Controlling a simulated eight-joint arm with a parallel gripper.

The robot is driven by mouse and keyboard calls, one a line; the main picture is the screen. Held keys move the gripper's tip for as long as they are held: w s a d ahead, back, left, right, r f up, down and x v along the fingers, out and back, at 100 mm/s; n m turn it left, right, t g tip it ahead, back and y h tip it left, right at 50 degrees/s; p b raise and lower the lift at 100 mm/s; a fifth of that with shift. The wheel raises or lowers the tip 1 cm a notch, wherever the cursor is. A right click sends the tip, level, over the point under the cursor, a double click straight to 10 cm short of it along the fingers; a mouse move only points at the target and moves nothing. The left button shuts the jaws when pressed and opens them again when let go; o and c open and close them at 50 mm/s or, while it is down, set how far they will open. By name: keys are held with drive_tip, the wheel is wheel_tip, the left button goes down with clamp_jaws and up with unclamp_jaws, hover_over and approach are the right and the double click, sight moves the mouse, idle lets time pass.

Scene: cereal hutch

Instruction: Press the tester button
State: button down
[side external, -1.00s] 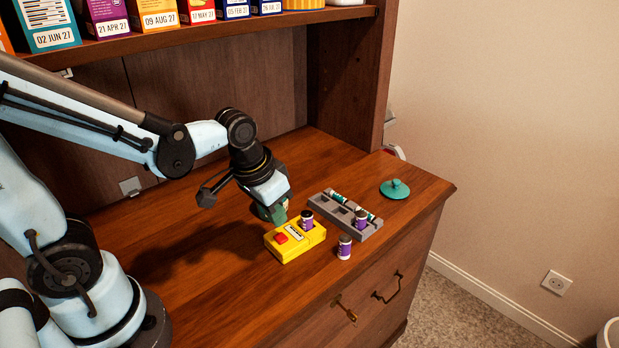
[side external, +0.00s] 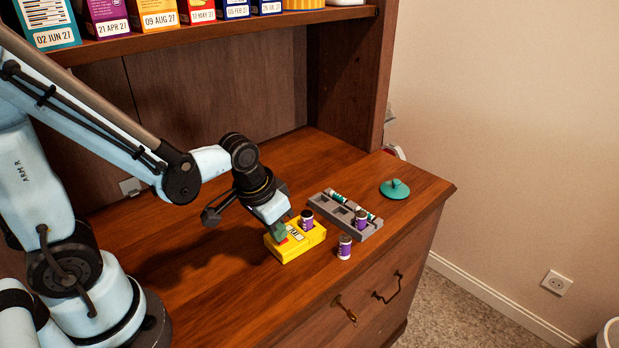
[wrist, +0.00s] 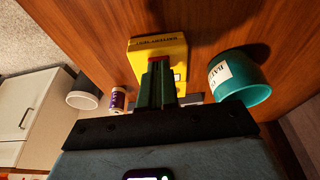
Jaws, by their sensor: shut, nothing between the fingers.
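The yellow tester (side external: 298,243) lies on the wooden desk top, with a purple and white battery (side external: 307,221) upright in its far end. Its red button (side external: 284,241) is mostly hidden behind my fingertips; a sliver of red also shows in the wrist view (wrist: 154,60). My gripper (side external: 279,234) points down at the button end of the tester, its green fingers closed together and empty. In the wrist view, the fingers (wrist: 159,75) overlap the button. I cannot tell whether they touch it or whether it is pressed down.
A grey tray (side external: 337,208) with several batteries lies beyond the tester. Another purple battery (side external: 345,247) stands close to the tester's right. A teal lid (side external: 395,189) lies farther right. A teal labelled container (wrist: 242,78) shows in the wrist view. A shelf of boxes (side external: 160,14) hangs above.

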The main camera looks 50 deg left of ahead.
drive_tip(key=shift+f, duration=0.6)
drive_tip(key=v, duration=0.8)
drive_tip(key=shift+r, duration=0.3)
idle(0.3)
idle(0.6)
drive_tip(key=shift+w+a+r+t, duration=0.1)
drive_tip(key=shift+a+r+t, duration=0.15)
drive_tip(key=shift+r+t, duration=0.65)
drive_tip(key=shift+w+a+r+t, duration=0.1)
drive_tip(key=shift+a+r+t, duration=0.15)
drive_tip(key=shift+r+t, duration=0.6)
